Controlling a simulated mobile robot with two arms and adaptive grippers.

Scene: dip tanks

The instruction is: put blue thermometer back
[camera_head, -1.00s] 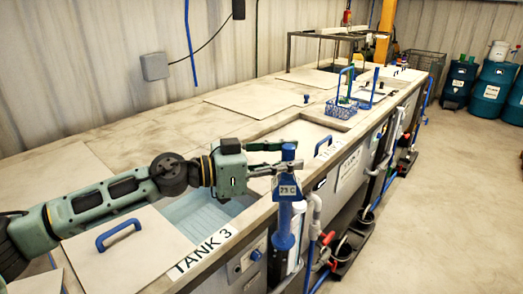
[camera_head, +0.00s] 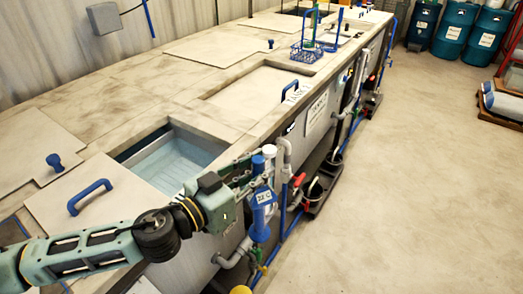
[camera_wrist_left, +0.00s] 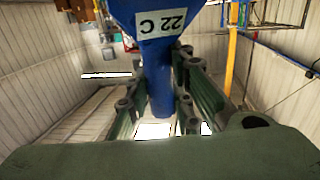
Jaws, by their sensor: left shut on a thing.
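The blue thermometer (camera_head: 261,207) is upright in my left gripper (camera_head: 257,168), outside the front edge of the tank row. Its tag reads 22 C in the head view and in the left wrist view (camera_wrist_left: 152,30). In the wrist view the left gripper (camera_wrist_left: 160,95) has a finger on each side of the blue stem and is shut on it. The lower end is against the pipes and tank front, and I cannot tell whether it touches anything. My right gripper is out of view.
The open tank (camera_head: 178,160) holds pale blue liquid. A lid with a blue handle (camera_head: 90,197) lies to its left. Grey pipes (camera_head: 284,155) and red valve handles (camera_head: 299,180) line the tank front close by. A blue wire basket (camera_head: 306,53) stands farther back.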

